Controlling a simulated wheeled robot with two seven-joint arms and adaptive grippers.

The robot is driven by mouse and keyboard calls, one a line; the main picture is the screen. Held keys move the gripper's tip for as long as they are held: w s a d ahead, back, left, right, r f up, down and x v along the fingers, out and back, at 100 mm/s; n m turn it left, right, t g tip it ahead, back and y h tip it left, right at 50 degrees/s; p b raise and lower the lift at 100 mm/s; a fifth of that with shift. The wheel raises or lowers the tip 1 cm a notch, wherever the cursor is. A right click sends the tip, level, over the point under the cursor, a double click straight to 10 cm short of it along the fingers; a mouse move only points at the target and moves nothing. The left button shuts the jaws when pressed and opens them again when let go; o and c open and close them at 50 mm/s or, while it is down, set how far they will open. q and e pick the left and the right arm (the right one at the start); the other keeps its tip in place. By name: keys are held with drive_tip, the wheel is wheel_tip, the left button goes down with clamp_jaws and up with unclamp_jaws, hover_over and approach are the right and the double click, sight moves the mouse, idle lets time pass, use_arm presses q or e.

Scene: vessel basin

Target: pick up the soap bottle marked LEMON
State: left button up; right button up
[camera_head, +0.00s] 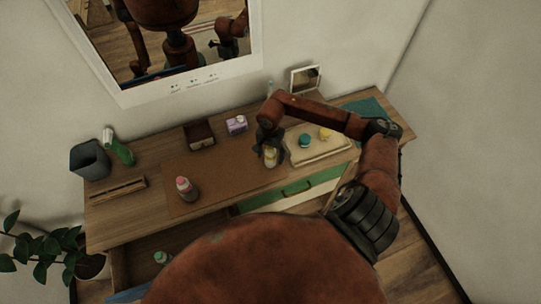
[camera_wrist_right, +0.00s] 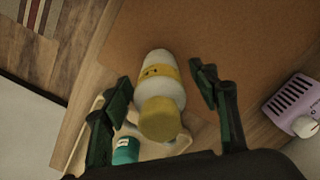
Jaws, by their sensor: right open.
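A white bottle with a yellow cap and yellow label band (camera_wrist_right: 160,72) stands on the brown mat (camera_head: 225,170). It also shows in the head view (camera_head: 271,158). The writing on its band is too small to read. My right gripper (camera_head: 268,146) is open over it. In the right wrist view the bottle lies between the two spread fingers (camera_wrist_right: 160,82), with a gap visible on each side. A pink-capped bottle (camera_head: 185,190) stands on the mat to the left. My left gripper is not in view.
A pale tray (camera_head: 318,158) with a teal and a yellow item lies right of the bottle. A purple box (camera_head: 236,124) and brown box (camera_head: 199,134) stand behind. A green bottle (camera_head: 122,151) and dark bin (camera_head: 90,160) are far left. The mat's middle is clear.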

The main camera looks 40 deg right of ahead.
drive_tip(key=shift+f, duration=0.15)
drive_tip(key=c, duration=1.4)
